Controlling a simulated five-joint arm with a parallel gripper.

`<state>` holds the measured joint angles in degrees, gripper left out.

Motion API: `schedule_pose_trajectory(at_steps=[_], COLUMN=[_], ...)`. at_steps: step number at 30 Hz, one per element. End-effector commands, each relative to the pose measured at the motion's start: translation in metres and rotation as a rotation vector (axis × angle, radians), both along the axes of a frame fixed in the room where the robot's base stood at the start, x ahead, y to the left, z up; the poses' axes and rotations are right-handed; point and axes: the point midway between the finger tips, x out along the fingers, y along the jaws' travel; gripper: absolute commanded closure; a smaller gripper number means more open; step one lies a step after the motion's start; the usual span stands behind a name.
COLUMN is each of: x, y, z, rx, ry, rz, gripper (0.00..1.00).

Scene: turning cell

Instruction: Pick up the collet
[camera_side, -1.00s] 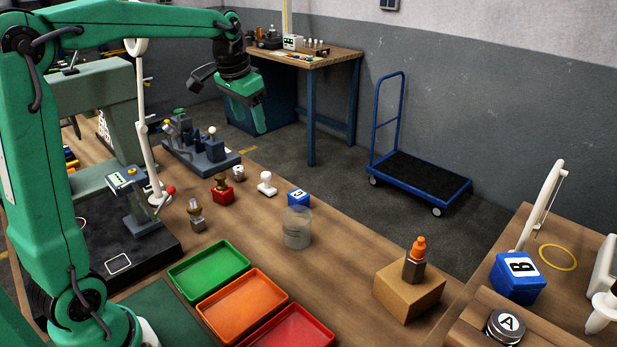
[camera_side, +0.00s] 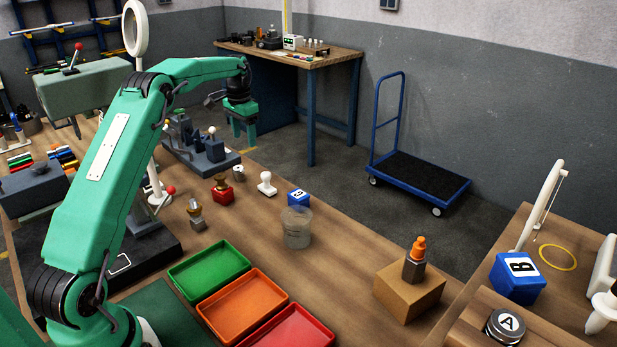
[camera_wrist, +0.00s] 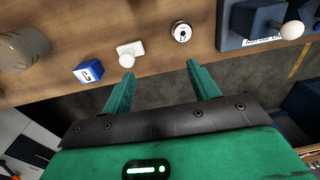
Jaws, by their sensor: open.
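The collet appears to be the small silver-grey ring-shaped part with a dark central hole (camera_wrist: 181,31) at the top of the wrist view. In the side view it is a small grey piece (camera_side: 238,174) standing on the wooden bench, in front of the grey fixture. My gripper (camera_wrist: 160,71) has its two green fingers spread with nothing between them. In the wrist view the collet lies beyond the fingertips, nearer the right finger. In the side view my gripper (camera_side: 243,133) is above and behind the collet, over the bench's far edge, apart from it.
A white stamp (camera_side: 267,184), a blue lettered block (camera_side: 298,197), a clear jar (camera_side: 297,236) and a red-based stamp (camera_side: 222,196) stand near the collet. The grey fixture (camera_side: 203,152) with a ball-topped lever (camera_wrist: 291,30) is close by. Coloured trays (camera_side: 243,307) lie in front.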

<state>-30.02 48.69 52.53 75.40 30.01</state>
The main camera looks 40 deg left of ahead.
Motion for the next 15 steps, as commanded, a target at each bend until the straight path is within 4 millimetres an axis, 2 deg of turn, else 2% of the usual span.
schedule_pose_trajectory(at_steps=[1, 3, 7, 10, 15], x=[0.0, 0.001, -0.001, -0.002, -0.003], y=[0.01, 0.022, 0.039, 0.047, 0.052], z=[-0.013, -0.027, -0.048, -0.059, -0.065], rx=[-0.006, -0.012, -0.022, -0.027, -0.03], ry=[0.012, 0.023, 0.039, 0.047, 0.051], rz=[0.002, 0.003, 0.001, 0.001, -0.001], gripper=[0.4, 0.4, 0.4, 0.4, 0.4])
